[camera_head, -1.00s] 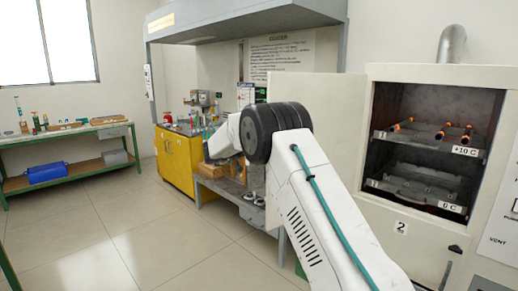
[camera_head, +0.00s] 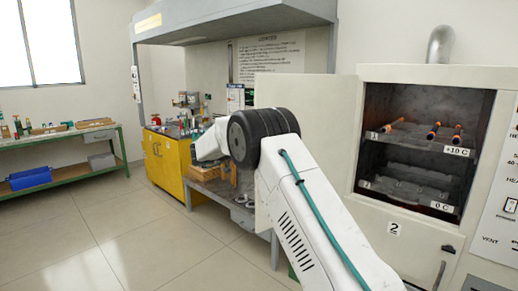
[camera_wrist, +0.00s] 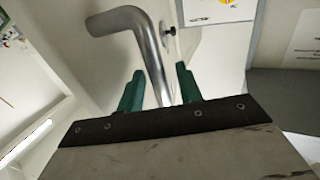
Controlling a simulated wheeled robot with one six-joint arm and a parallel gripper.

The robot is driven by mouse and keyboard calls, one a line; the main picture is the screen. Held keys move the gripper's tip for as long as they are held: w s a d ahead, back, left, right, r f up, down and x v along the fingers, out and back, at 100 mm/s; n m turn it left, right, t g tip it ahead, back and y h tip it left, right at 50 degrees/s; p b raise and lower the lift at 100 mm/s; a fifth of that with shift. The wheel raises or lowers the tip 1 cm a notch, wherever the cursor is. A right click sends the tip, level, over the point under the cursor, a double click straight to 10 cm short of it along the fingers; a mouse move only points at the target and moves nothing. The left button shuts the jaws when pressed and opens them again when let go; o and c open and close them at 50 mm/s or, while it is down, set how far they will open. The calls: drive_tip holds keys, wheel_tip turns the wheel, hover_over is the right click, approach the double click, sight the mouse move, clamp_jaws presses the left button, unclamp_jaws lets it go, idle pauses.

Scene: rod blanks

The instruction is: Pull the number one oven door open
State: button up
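The upper oven door (camera_head: 315,115) is a pale panel, swung wide open to the left of the oven chamber (camera_head: 425,150). A bent metal bar handle (camera_wrist: 150,50) shows close up in the wrist view. My gripper (camera_wrist: 159,70) has two green fingers, one on each side of the handle's lower stretch. They stand apart, with gaps showing between them and the bar. I cannot tell whether either finger touches it. In the head view my arm and the door hide my gripper and the handle.
Orange-ended rods (camera_head: 434,131) lie on the chamber's upper shelf, above a lower shelf. A shut lower door marked 2 (camera_head: 410,245) is beneath. A bench (camera_head: 232,209) and yellow cabinet (camera_head: 164,163) stand behind my arm. The floor (camera_head: 120,235) at left is clear.

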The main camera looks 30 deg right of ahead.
drive_tip(key=w+a, duration=0.1)
drive_tip(key=a, duration=0.6)
drive_tip(key=shift+a, duration=0.35)
